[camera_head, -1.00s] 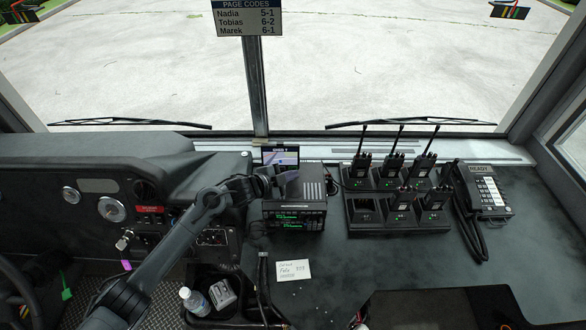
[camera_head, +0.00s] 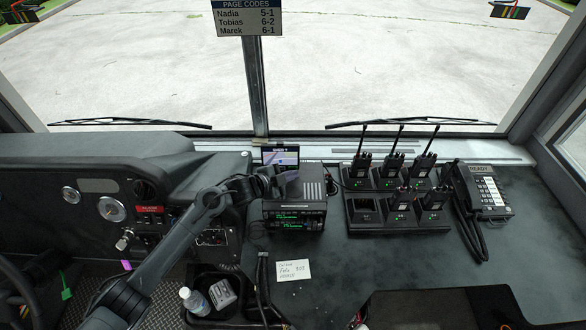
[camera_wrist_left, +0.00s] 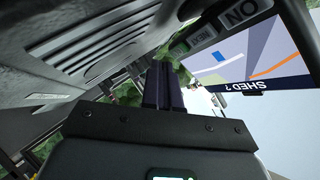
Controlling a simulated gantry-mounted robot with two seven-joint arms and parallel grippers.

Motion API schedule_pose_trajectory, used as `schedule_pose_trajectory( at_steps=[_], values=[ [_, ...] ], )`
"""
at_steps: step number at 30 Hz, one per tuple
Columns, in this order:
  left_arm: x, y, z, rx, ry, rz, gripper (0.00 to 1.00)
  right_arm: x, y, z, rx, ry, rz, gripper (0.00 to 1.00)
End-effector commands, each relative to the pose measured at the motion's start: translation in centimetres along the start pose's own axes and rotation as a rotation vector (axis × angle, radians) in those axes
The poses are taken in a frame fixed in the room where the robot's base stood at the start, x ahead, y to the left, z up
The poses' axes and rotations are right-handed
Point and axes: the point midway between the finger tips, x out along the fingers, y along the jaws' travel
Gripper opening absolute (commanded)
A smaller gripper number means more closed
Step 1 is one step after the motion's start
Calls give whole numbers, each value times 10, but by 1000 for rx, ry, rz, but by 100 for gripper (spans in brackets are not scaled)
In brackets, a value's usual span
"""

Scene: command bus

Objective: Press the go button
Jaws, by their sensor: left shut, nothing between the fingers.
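A small lit screen (camera_head: 285,155) stands behind the radio unit on the dashboard, under the windscreen post. In the left wrist view the screen (camera_wrist_left: 250,55) shows upside down, with a map and a dark "SHED" banner. A white-lettered dark key (camera_wrist_left: 245,12) and a smaller green-lit key (camera_wrist_left: 197,44) sit along one edge; I cannot surely read a go label on either. My left gripper (camera_head: 279,181) is shut and empty, just in front of the screen and above the radio unit. Its fingers (camera_wrist_left: 164,88) point up beside the screen in the wrist view. Contact cannot be told.
The radio unit (camera_head: 294,215) with green displays stands below the gripper. A charger rack (camera_head: 395,228) with several handheld radios and a corded phone (camera_head: 488,193) stand to the right. A note card (camera_head: 293,271) lies in front. A bottle (camera_head: 194,301) stands in the bin.

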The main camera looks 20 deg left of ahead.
Motion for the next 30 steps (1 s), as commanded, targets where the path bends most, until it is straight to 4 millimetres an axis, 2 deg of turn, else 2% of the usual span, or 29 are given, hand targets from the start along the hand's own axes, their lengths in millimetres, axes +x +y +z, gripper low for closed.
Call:
schedule_pose_trajectory(
  at_steps=[30],
  values=[
    [8,-5,5,0,0,0,0,7,-2,2,8,1,-6,97]
  ],
)
